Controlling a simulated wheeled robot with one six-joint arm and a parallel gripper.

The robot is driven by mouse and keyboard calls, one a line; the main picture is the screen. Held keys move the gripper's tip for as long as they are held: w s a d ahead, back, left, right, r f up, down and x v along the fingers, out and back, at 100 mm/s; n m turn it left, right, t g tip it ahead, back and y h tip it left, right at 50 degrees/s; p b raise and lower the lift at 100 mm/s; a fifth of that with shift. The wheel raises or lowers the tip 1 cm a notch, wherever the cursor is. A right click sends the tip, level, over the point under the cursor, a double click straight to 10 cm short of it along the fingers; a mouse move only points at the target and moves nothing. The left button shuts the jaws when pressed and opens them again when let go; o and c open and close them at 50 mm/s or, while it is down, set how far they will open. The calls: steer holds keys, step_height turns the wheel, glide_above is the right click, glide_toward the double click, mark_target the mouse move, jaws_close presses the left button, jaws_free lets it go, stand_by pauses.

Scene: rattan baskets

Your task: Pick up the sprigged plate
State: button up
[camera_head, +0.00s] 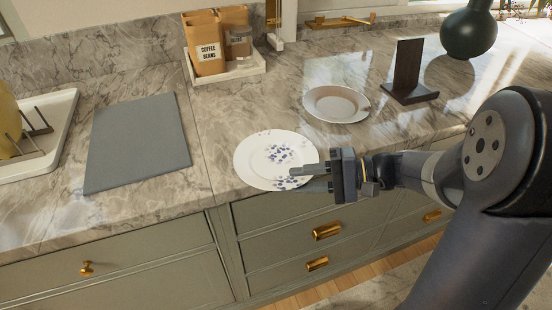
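The sprigged plate (258,152) is white with small blue floral sprigs. It lies flat near the front edge of the grey marble counter, above the drawers. My gripper (298,179) comes in from the right, and its two fingers point left, visibly apart. The fingers overlap the plate's right front rim in the picture. The upper finger covers a little of the plate's right side. I cannot tell whether either finger touches the rim or whether the rim lies between them.
A plain shallow dish (336,104) sits behind to the right, near a dark wooden stand (406,72) and a dark green vase (468,32). A grey board (138,142) lies left. A white tray (226,76) holds coffee bags at the back. Counter between them is clear.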

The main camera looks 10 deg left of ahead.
steer(key=shift+a, duration=0.1)
jaws_close()
stand_by(0.5)
